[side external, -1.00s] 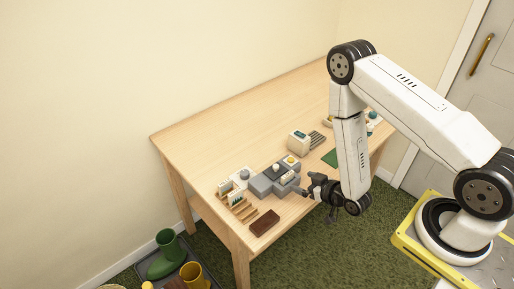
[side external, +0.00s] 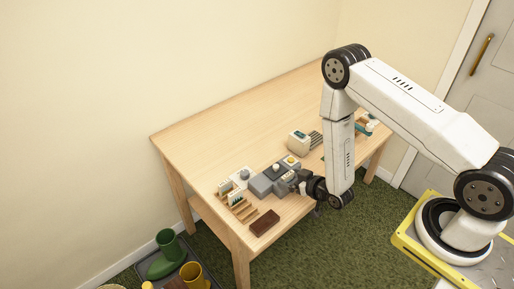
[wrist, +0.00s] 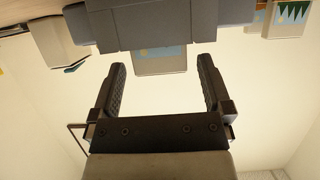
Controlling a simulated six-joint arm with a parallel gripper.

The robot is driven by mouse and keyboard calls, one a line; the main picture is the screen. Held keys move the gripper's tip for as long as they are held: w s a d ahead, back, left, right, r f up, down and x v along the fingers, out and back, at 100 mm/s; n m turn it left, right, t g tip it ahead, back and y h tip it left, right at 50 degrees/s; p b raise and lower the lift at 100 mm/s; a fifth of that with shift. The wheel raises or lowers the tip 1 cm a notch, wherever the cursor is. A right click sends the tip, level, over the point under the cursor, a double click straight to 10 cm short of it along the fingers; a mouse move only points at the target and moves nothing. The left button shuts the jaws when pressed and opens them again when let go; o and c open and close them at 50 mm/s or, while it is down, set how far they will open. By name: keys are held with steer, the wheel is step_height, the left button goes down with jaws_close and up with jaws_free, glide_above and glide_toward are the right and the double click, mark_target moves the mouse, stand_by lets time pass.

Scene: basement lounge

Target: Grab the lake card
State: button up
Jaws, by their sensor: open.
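My gripper (side external: 300,182) is at the front right end of the stepped grey block (side external: 262,184), low over the table's front edge. In the wrist view the two black fingers (wrist: 161,66) are wide apart and empty. A pale-bordered card (wrist: 160,61) with a blue and yellow picture shows between the fingertips, apart from both. Its other end is hidden by the grey block (wrist: 165,22). Its picture is too cut off to name surely as the lake. A card with dark green tree shapes (wrist: 292,12) is at the top right of the wrist view.
A wooden rack with cards (side external: 240,208) and a brown block (side external: 264,222) are left of my gripper on the table (side external: 215,135). A cream box (side external: 298,141) stands farther back. The table's back left is clear.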

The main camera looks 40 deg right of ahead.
steer(key=c, duration=1.1)
steer(key=shift+r, duration=0.2)
steer(key=shift+r, duration=4.8)
